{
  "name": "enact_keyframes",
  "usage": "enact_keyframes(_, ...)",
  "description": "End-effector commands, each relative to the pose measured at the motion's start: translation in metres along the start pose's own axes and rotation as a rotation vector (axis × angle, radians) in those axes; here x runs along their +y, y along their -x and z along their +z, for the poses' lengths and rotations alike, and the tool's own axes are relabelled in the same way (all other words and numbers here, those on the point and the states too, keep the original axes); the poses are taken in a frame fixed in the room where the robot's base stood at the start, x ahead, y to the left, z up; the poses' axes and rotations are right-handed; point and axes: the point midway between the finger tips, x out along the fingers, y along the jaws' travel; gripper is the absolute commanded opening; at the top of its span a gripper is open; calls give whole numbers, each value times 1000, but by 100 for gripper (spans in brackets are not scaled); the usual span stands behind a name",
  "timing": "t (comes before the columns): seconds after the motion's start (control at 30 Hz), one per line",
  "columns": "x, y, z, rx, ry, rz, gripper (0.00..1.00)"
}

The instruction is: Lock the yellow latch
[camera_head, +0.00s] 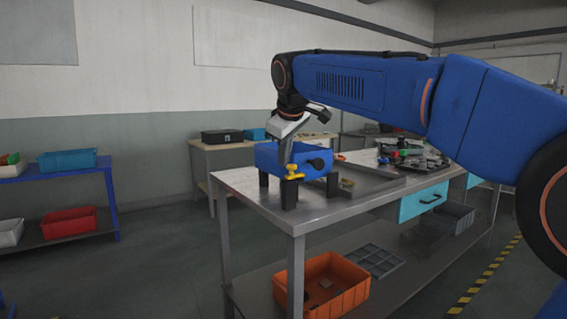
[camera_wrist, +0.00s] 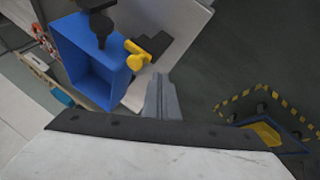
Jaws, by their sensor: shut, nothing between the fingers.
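The blue tank (camera_head: 265,158) stands on black legs at the near left end of the metal table. The yellow latch (camera_head: 292,174) is on the tank's outer wall, left of a round black knob (camera_head: 316,164). In the wrist view, the yellow latch (camera_wrist: 136,62) sticks out from the side of the open blue tank (camera_wrist: 88,68). My gripper (camera_head: 286,160) is shut and empty, pointing down close by the latch. In the wrist view, the fingertips (camera_wrist: 160,78) are beside the latch with a small gap in the picture. I cannot tell their depth difference.
On the metal table (camera_head: 310,215), a shallow grey tray (camera_head: 375,183) lies right of the tank, with several small parts farther back. An orange bin (camera_head: 335,283) is on the lower shelf. A blue rack (camera_head: 112,200) stands left, across open floor.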

Motion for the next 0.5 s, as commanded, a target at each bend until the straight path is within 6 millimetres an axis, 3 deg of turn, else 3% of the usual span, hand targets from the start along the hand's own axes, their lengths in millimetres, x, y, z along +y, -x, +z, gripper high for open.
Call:
enact_keyframes(0.2, 0, 43, -1, 3, 0, 1, 0)
enact_keyframes(0.5, 0, 76, 0, 1, 0, 0, 0)
